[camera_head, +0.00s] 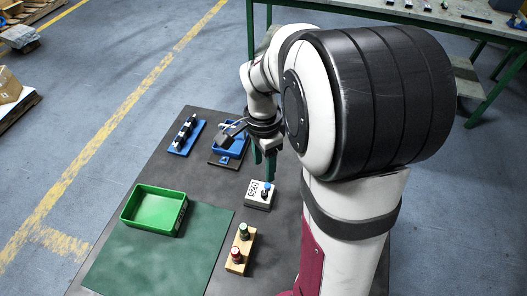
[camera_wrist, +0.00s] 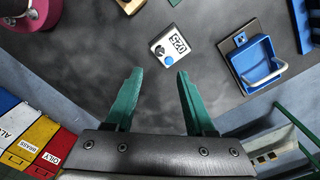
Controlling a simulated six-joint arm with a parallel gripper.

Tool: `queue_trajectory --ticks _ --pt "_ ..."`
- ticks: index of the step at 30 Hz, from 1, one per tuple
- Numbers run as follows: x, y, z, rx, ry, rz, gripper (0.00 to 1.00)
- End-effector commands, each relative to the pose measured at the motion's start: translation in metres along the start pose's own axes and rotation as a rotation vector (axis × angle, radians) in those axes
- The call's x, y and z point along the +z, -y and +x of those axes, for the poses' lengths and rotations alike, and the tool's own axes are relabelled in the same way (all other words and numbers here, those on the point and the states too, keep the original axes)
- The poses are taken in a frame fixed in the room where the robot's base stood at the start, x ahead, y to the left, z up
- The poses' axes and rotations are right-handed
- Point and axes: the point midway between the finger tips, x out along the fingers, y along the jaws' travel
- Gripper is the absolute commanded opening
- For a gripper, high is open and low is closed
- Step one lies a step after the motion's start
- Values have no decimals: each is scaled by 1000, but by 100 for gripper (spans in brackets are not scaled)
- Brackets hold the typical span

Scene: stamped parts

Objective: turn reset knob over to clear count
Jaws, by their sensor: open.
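The counter is a small white box (camera_head: 260,195) on the dark table, with a black-digit display and a blue reset knob (camera_head: 267,187) on top. In the wrist view the counter (camera_wrist: 160,50) lies at upper centre, its blue knob (camera_wrist: 168,61) on the side nearer my gripper. A small dark round spot sits beside the knob.
A blue tray (camera_head: 238,146) and a blue rack with black parts (camera_head: 187,134) stand behind. A green bin (camera_head: 181,217) sits by a green mat (camera_head: 150,262). A wooden block (camera_head: 236,266) carries green and red knobs. Labelled coloured bins (camera_wrist: 42,135) show at lower left.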

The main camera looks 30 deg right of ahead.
Motion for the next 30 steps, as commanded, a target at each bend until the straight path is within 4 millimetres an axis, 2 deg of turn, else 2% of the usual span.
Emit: queue_trajectory --ticks 1,3,6,10,17,24,27,30 --pt "0 1 -13 -5 -1 1 54" --pt "0 1 -27 -4 -1 0 54" --pt "0 1 -40 -2 -1 0 54" --pt "0 0 -46 0 0 0 54" --pt "0 0 -46 1 0 -14 54" --pt "2 0 -45 1 -10 -567 54" --pt "2 0 -36 4 -11 -633 54" --pt "2 -1 -13 6 -9 -631 54"
